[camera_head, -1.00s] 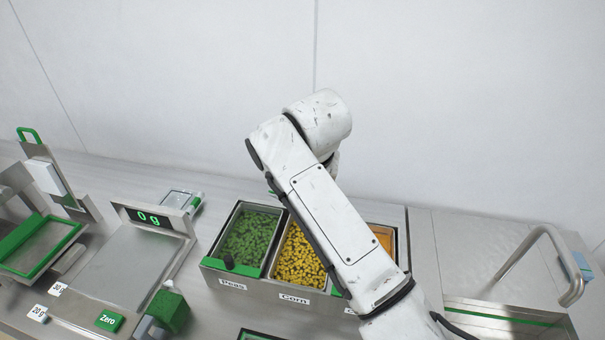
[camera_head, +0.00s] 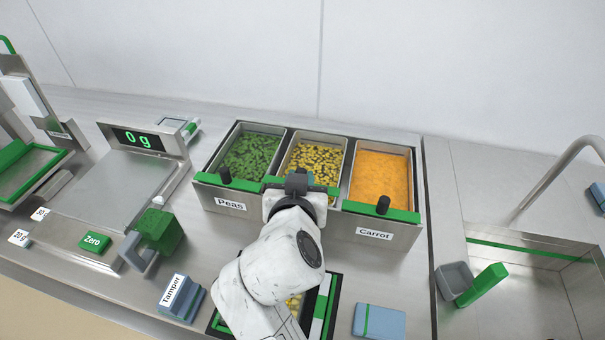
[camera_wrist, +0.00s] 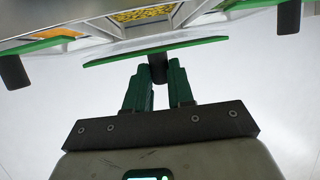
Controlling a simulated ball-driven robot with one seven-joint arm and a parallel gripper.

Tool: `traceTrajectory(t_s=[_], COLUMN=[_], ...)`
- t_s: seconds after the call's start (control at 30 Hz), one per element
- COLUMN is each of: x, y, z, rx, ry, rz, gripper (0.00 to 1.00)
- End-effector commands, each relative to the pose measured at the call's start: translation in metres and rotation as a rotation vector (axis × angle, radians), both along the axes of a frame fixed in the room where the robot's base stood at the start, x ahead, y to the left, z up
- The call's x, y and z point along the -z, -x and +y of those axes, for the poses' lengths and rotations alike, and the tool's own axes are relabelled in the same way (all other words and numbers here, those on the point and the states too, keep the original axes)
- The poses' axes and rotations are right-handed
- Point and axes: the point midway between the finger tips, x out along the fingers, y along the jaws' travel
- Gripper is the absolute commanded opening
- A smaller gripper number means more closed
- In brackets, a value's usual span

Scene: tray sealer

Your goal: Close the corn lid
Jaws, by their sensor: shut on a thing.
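The corn bin (camera_head: 311,158) is the middle one of three, with yellow corn in view inside it. The corn lid's green front strip (camera_head: 272,181) shows on both sides of my gripper (camera_head: 296,182) at the front of the bin. In the wrist view, the green strip (camera_wrist: 120,58) stands nearer to me than the bin's rim, with a dark knob (camera_wrist: 158,70) on it. My gripper's green fingers (camera_wrist: 158,80) are shut on this knob, one on each side. The Corn label is hidden behind my arm.
The peas bin (camera_head: 253,155) is on the left and the carrot bin (camera_head: 380,177) on the right, each with a green front strip and black knob. The scale (camera_head: 130,185), tamper block (camera_head: 181,298) and a blue block (camera_head: 379,321) stand around. A sink (camera_head: 520,290) is at right.

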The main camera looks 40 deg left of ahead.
Motion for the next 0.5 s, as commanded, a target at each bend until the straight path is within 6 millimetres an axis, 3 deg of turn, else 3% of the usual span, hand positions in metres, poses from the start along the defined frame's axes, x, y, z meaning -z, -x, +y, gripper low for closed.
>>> traceTrajectory(t_s=[0.03,0.2,0.5], x=[0.014,0.028,0.039], y=[0.001,0.005,0.006], z=[-0.001,-0.002,-0.003], rx=[0.001,-0.001,0.001], ry=[-0.007,-0.005,-0.003], rz=[-0.017,-0.01,-0.005], gripper=[0.0,0.0,0.0])
